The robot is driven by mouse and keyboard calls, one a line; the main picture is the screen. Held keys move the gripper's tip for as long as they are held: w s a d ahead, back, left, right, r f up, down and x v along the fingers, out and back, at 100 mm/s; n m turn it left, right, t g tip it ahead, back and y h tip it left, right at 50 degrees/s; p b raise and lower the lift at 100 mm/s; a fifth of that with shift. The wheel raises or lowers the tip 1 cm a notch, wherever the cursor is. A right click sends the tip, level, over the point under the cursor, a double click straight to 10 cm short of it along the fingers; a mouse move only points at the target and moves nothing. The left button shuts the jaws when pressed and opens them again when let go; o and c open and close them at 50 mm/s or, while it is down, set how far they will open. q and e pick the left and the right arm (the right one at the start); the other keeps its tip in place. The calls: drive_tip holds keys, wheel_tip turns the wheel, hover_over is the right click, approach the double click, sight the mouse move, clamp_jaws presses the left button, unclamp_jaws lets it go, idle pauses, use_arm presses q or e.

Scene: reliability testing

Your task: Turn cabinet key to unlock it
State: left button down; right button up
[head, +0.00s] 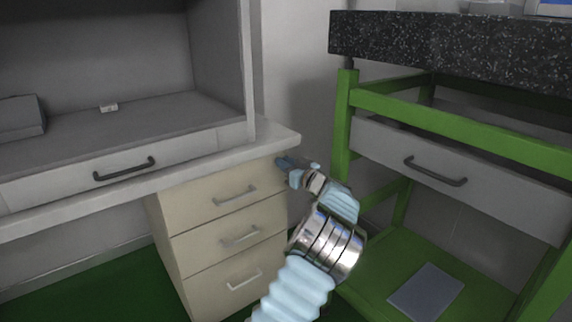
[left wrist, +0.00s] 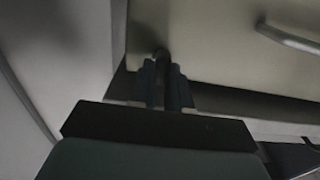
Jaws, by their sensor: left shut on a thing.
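The beige cabinet (head: 222,212) stands under the counter with three drawers, all closed. It fills the top of the left wrist view (left wrist: 210,45), where a drawer handle shows at upper right. My left gripper (head: 283,162) is at the upper right corner of its front, beside the top drawer. In the left wrist view, the gripper's dark fingers (left wrist: 166,84) are shut on a small dark thing, the key (left wrist: 161,53), at the cabinet face. The key is mostly hidden between the fingers and too dark to tell its turn angle. My right gripper is not in view.
A counter with a grey drawer (head: 125,168) overhangs the cabinet. A green-framed table (head: 345,125) with a speckled black top (head: 450,45) and a grey drawer (head: 460,180) stands close on the right. A narrow gap separates it from the cabinet.

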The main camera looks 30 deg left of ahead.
use_arm(q)
drive_tip(key=m+b, duration=0.1)
drive_tip(key=m, duration=0.5)
drive_tip(key=m+b, duration=0.2)
drive_tip(key=m, duration=0.4)
drive_tip(key=m+b, duration=0.1)
drive_tip(key=m, duration=0.4)
drive_tip(key=shift+w+d+f+m+b, duration=0.1)
drive_tip(key=shift+w+f+m+b, duration=0.05)
drive_tip(key=shift+w+m+b, duration=0.2)
drive_tip(key=shift+m, duration=0.35)
idle(0.3)
drive_tip(key=c, duration=1.1)
unclamp_jaws()
drive_tip(key=shift+w+f, duration=0.1)
drive_tip(key=shift+f, duration=0.1)
drive_tip(key=shift+d, duration=0.1)
